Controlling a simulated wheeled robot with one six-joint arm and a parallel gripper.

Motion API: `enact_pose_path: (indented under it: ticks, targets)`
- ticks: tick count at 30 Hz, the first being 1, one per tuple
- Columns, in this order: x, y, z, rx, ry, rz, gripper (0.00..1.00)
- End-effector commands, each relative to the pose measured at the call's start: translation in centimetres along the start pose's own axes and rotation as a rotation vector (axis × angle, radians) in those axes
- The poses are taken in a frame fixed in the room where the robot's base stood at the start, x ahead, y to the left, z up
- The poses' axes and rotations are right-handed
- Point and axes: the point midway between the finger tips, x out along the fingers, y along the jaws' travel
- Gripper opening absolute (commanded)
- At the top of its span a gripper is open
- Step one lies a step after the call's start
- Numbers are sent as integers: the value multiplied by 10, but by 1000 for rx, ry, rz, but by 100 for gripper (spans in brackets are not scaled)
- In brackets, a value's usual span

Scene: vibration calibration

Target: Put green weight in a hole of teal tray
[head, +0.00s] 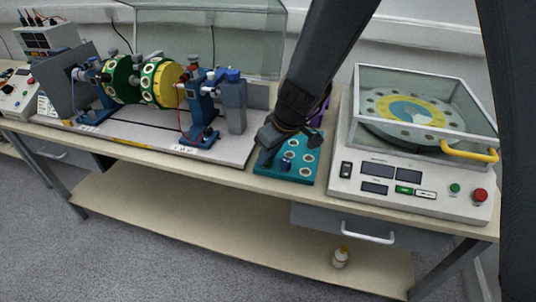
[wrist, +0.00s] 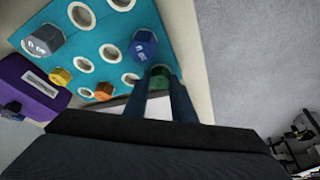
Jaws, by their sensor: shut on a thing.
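The teal tray (head: 307,179) lies on the bench with several white-rimmed holes; it also shows in the wrist view (wrist: 107,38). My gripper (head: 266,152) is low at the tray's left side. In the wrist view my gripper (wrist: 162,82) is shut on the green weight (wrist: 160,76), which sits between the fingertips at the tray's edge. Whether it is in a hole or above the tray cannot be told. A blue weight (wrist: 143,45) stands on the tray close to it, also visible in the head view (head: 286,163).
A grey weight (wrist: 43,40), a yellow weight (wrist: 60,77) and an orange weight (wrist: 103,91) are on the tray. A purple box (wrist: 32,84) is beside it. A covered balancing machine (head: 414,150) stands right, a rotor rig (head: 150,85) left. Several tray holes are empty.

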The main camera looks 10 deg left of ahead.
Motion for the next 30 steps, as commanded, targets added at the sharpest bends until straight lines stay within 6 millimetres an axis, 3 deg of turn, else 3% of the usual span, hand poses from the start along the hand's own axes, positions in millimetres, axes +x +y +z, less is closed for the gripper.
enact_pose_path:
  ticks: [11, 12, 15, 25, 30]
  targets:
    - [4, 0, 2, 0, 0, 0, 2]
    - [3, 0, 1, 0, 0, 0, 30]
    - [3, 0, 1, 0, 0, 0, 45]
    - [0, 0, 1, 1, 1, 0, 45]
    - [-22, 1, 0, -1, 3, 2, 45]
